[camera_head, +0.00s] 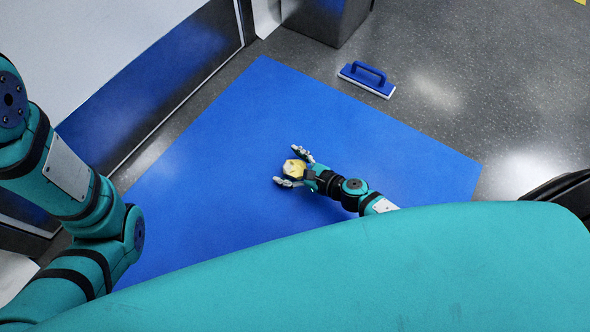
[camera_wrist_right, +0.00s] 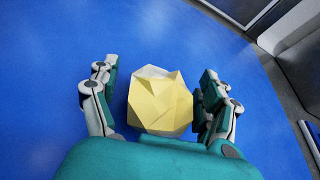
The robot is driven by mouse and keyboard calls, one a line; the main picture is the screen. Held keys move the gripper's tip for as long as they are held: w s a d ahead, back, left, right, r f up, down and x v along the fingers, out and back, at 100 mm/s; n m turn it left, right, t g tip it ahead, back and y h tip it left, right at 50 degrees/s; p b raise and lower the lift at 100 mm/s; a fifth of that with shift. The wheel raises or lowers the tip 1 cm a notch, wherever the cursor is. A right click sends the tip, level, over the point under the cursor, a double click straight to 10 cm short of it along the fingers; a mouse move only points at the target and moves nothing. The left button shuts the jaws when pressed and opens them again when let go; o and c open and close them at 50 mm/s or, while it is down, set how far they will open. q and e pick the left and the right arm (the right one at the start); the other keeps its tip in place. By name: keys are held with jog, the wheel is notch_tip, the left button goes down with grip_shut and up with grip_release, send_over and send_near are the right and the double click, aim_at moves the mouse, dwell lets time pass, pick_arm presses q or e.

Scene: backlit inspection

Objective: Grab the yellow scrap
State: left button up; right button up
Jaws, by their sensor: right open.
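The yellow scrap (camera_head: 294,168) is a crumpled, faceted ball of pale yellow paper with a whitish side. It lies on the blue mat (camera_head: 225,165), between the fingers of my right gripper (camera_head: 290,167). In the right wrist view the yellow scrap (camera_wrist_right: 160,102) sits between the two open fingers of the right gripper (camera_wrist_right: 160,88). A narrow strip of blue shows at its left, and its right side is very close to the right finger; I cannot tell if they touch. My left arm shows at the left of the head view, but its gripper is out of frame.
A blue-handled float with a pale base (camera_head: 367,79) lies on the grey speckled floor (camera_head: 455,95) beyond the mat. A dark grey cabinet (camera_head: 325,18) stands at the top. A white and dark panelled wall runs along the upper left. The mat around the scrap is clear.

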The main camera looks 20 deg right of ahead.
jog(key=shift+c, duration=0.4)
jog(key=c, duration=0.8)
jog(key=shift+o, duration=0.2)
